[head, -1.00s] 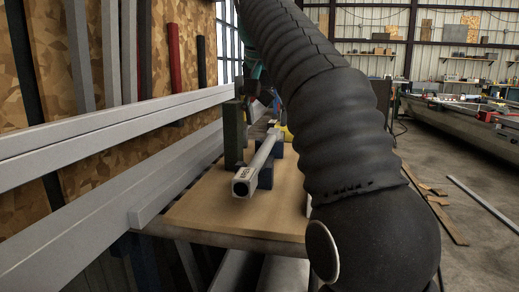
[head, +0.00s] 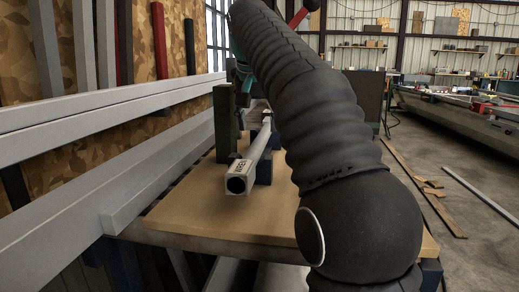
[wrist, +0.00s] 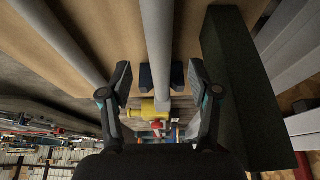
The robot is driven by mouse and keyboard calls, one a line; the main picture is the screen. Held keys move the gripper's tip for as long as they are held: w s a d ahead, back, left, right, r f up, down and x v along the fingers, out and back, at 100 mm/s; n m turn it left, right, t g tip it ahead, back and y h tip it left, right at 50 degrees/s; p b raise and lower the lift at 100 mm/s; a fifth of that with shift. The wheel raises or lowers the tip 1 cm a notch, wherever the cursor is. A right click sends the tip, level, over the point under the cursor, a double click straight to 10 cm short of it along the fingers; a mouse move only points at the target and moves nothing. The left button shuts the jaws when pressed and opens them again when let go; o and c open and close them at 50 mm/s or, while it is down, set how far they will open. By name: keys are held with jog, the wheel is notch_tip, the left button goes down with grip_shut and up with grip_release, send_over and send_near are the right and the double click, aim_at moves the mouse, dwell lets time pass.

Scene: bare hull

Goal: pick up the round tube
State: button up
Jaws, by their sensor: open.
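The grey tube (head: 252,158) lies lengthwise above a wooden tabletop, resting on dark blue supports. Its near end looks squarish around a dark round opening, with a label on top. In the wrist view the tube (wrist: 160,35) runs down the middle, between the two fingers of my gripper (wrist: 158,85). The fingers stand apart on either side, with gaps to the tube; I cannot tell their height over it. In the head view my black-sleeved arm hides most of my gripper.
A dark upright block (head: 225,122) stands close beside the tube; it is large beside my gripper in the wrist view (wrist: 238,85). Another grey bar (wrist: 62,38) runs on the other side. Grey rails (head: 110,108) line the left.

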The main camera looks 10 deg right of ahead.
aim_at(259, 138)
jog(key=shift+b+x, duration=0.9)
jog(key=shift+x, duration=1.95)
grip_shut()
